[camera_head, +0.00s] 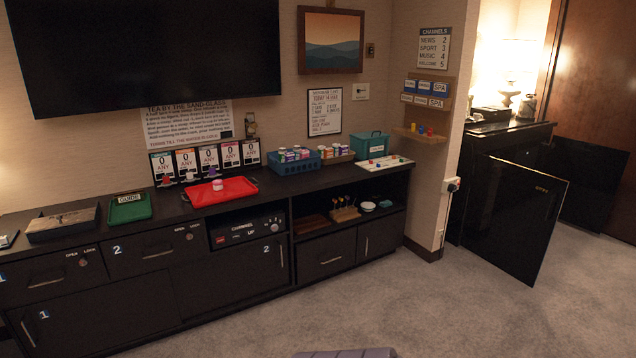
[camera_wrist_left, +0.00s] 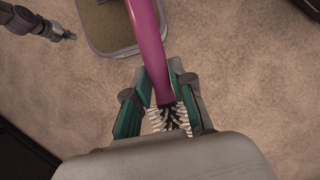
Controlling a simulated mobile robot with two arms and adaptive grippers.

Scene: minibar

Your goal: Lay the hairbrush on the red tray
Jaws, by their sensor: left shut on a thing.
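The hairbrush (camera_wrist_left: 152,45) has a magenta handle and dark and pale bristles. It shows in the left wrist view. My left gripper (camera_wrist_left: 160,78) is shut on it, with a green-padded finger on each side. The handle points away toward the top of that view, and the bristles are partly hidden between the fingers. The red tray (camera_head: 236,188) lies on the dark counter in the head view, left of centre, with a small pinkish-white item on it. Neither gripper shows in the head view.
A grey-rimmed container (camera_wrist_left: 98,48) stands on the carpet under the brush. A green tray (camera_head: 130,208) is left of the red tray, a blue basket (camera_head: 297,166) to its right, price cards (camera_head: 208,158) behind. A black door (camera_head: 512,220) stands open at right. A grey jointed part (camera_wrist_left: 38,24) is unclear.

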